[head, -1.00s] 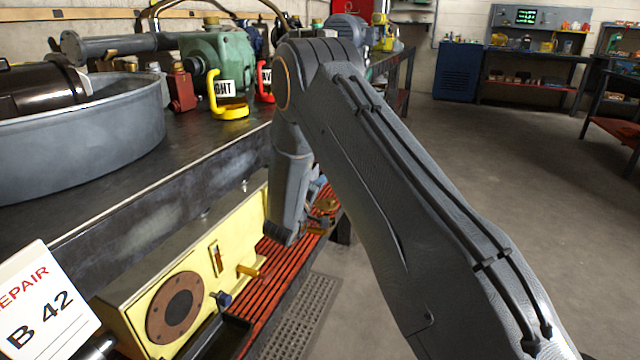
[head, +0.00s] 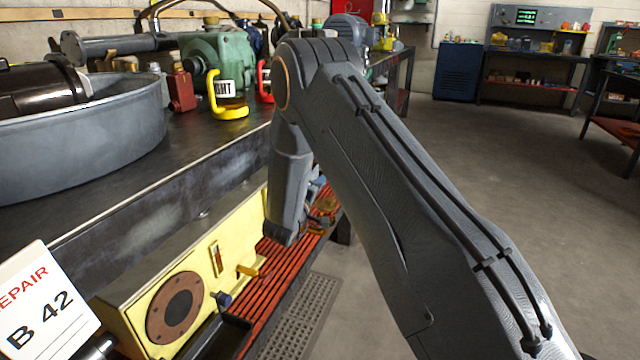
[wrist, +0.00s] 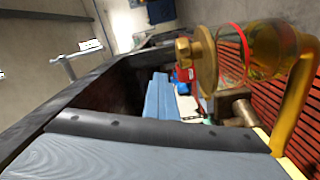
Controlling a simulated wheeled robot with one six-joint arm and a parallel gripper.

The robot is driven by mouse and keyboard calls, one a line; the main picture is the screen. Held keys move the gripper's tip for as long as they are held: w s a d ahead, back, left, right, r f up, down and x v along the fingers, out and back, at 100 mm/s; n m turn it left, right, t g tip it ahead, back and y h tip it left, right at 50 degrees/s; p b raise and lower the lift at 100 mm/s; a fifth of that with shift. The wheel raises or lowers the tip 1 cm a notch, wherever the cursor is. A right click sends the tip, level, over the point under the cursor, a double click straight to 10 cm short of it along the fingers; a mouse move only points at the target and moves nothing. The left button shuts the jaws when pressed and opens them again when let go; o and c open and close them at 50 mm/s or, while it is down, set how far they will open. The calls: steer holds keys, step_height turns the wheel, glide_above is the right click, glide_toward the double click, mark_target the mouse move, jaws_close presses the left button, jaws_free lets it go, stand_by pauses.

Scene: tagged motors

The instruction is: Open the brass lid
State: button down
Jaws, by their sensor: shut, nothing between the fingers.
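The brass lid (wrist: 205,62) is a round disc with a small knob, at the upper right of the wrist view. It sits against the end of a glass cup (wrist: 245,50) with a red ring and amber inside, and looks shut. The picture is tilted, so the cup appears on its side. My gripper (wrist: 160,80) shows as blue-grey fingers, shut and empty, left of the lid and apart from it in the picture. In the head view, brass parts (head: 327,204) show small beside my wrist, and my arm hides most of the gripper.
A red slatted shelf (head: 275,285) runs below the dark bench (head: 200,170). A yellow box (head: 150,305) with a round brown plate stands on it. A yellow-handled mug (head: 228,100), a green motor (head: 215,55) and a grey tub (head: 80,135) stand on the bench. The floor at right is clear.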

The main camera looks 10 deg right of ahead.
steer(key=c, duration=1.5)
jaws_free()
steer(key=shift+c, duration=0.2)
steer(key=p+v, duration=0.1)
steer(key=v, duration=0.6)
steer(key=shift+s+a, duration=0.25)
steer(key=shift+s, duration=0.05)
